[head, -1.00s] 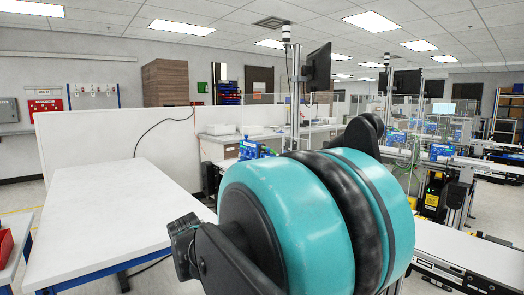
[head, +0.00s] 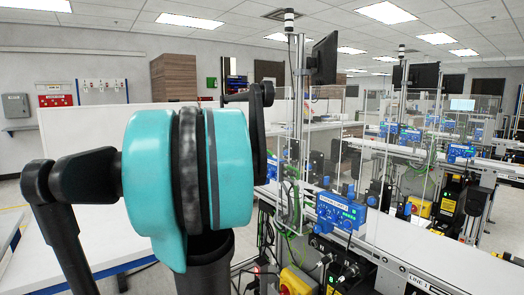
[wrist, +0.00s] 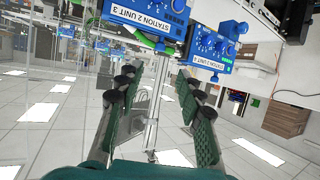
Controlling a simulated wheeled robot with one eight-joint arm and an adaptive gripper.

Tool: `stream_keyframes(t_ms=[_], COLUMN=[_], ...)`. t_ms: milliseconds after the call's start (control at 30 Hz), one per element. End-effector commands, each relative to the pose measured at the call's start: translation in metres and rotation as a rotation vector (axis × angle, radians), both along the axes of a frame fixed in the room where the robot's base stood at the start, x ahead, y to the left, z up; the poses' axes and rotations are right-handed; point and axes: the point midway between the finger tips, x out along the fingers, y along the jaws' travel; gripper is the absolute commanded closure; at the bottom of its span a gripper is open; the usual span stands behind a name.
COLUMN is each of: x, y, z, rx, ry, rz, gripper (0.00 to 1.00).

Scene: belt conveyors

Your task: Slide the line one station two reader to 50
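In the wrist view, seen roughly upside down, two blue units with dials hang at the top. My fingers do not show in the head view.
The near conveyor carries a "LINE 1" label (head: 420,282). Clear panels (head: 373,160) and a metal post (head: 298,90) stand beside the units. Yellow-and-red switch boxes (head: 297,282) sit below. A white table (head: 85,240) is at left. More conveyor lines stand at right.

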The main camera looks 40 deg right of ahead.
Motion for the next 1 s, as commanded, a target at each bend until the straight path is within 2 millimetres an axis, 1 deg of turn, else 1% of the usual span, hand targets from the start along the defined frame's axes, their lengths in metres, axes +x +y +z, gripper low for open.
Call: stream_keyframes(t_ms=[33, 400, 600, 800, 1000], x=[0.002, 0.021, 0.03, 0.034, 0.035], y=[-0.011, -0.076, -0.103, -0.117, -0.12], z=[-0.004, -0.033, -0.045, -0.051, -0.052], rx=[0.0, 0.001, 0.001, 0.001, 0.001], ry=[0.0, -0.001, 0.001, 0.002, 0.001], rz=[-0.004, -0.003, -0.001, -0.001, 0.0], gripper=[0.63, 0.63, 0.63, 0.63, 0.63])
